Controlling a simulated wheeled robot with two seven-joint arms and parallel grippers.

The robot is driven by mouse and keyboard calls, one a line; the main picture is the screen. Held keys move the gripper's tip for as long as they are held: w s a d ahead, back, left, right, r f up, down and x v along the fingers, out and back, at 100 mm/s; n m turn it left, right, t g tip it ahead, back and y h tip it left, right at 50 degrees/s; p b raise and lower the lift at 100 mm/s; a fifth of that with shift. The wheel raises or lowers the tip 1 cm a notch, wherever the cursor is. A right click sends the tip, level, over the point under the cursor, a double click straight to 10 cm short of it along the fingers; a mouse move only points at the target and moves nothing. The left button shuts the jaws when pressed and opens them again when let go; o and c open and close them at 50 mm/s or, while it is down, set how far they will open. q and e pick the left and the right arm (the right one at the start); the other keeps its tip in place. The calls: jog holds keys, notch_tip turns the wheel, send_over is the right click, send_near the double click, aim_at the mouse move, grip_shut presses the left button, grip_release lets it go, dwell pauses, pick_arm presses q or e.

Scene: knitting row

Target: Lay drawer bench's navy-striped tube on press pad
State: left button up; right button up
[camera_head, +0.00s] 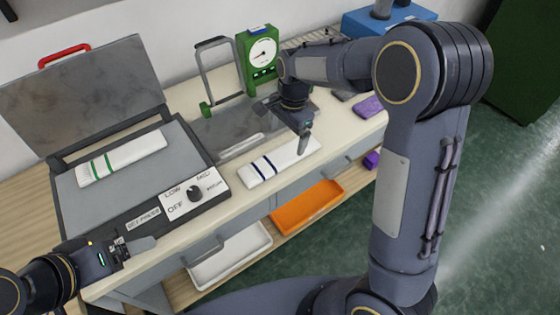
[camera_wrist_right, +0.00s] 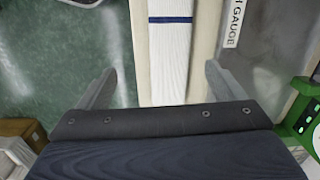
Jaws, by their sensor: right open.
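The navy-striped tube (camera_head: 262,169), a flat white knit strip with navy stripes near its left end, lies on the drawer bench top (camera_head: 222,172). My right gripper (camera_head: 304,145) is over its right part. In the right wrist view the tube (camera_wrist_right: 170,60) runs between the spread fingers (camera_wrist_right: 160,90), with one navy stripe near the top; whether they touch it I cannot tell. The grey press pad (camera_head: 188,160) lies under the raised press lid (camera_head: 85,95). A green-striped white tube (camera_head: 125,157) lies on the pad. My left gripper (camera_head: 140,246) is at the press's front edge; its opening is unclear.
The press control panel (camera_head: 196,192) faces the bench front. A green dial gauge (camera_head: 262,52) and a grey frame stand behind the tube. Purple pieces (camera_head: 369,107) lie to the right.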

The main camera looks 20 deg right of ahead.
aim_at(280, 156)
jog(key=w+f, duration=0.1)
jog(key=a+f+m+h, duration=0.1)
jog(key=shift+w+a+f, duration=0.2)
jog(key=shift+w+f, duration=0.1)
jog(key=shift+w, duration=0.05)
jog(key=shift+w+f, duration=0.1)
jog(key=shift+f, duration=0.25)
notch_tip(280, 156, down, 7)
jog(key=shift+f+p, duration=0.1)
jog(key=shift+p, duration=0.65)
jog(key=c, duration=1.1)
jog(key=shift+o, duration=0.2)
